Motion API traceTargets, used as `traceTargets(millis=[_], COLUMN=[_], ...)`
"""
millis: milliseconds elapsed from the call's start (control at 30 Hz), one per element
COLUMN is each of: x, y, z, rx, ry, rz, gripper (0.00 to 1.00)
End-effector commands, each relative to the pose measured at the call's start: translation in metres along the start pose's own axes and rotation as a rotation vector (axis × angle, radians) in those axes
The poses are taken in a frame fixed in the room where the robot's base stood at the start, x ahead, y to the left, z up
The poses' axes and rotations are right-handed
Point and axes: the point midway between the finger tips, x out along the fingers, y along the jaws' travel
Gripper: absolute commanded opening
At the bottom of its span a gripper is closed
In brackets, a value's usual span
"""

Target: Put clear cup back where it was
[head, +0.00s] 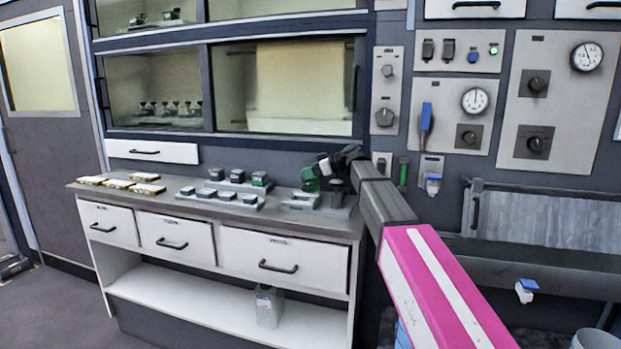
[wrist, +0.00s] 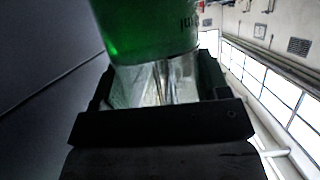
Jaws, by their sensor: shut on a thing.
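My gripper (head: 324,167) is at the right end of the counter, above its top. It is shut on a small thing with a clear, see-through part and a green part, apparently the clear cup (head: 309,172). In the wrist view the cup's clear part (wrist: 158,82) sits between the dark jaws of the gripper (wrist: 165,100), and the green part (wrist: 150,28) with dark lettering stands beyond them. The cup's far end is cut off by the frame. I cannot tell from the head view whether it touches anything below.
The counter (head: 170,200) holds flat pale-topped blocks (head: 118,183) at left, dark-lidded pieces on trays (head: 218,199) in the middle and a grey fixture (head: 300,201) near my gripper. A clear container (head: 268,306) stands on the lower shelf. A gauge panel (head: 455,110) is at right.

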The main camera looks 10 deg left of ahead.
Motion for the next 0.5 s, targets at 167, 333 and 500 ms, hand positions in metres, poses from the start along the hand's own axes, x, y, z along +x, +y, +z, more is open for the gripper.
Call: traceTargets(millis=[167, 333, 500], x=[0.008, 0.008, 0.008], y=[0.004, 0.004, 0.004], z=[0.018, 0.019, 0.021], rx=[0.000, 0.000, 0.000], ry=[0.000, 0.001, 0.000], rz=[0.000, 0.000, 0.000], gripper=[0.36, 0.36, 0.36])
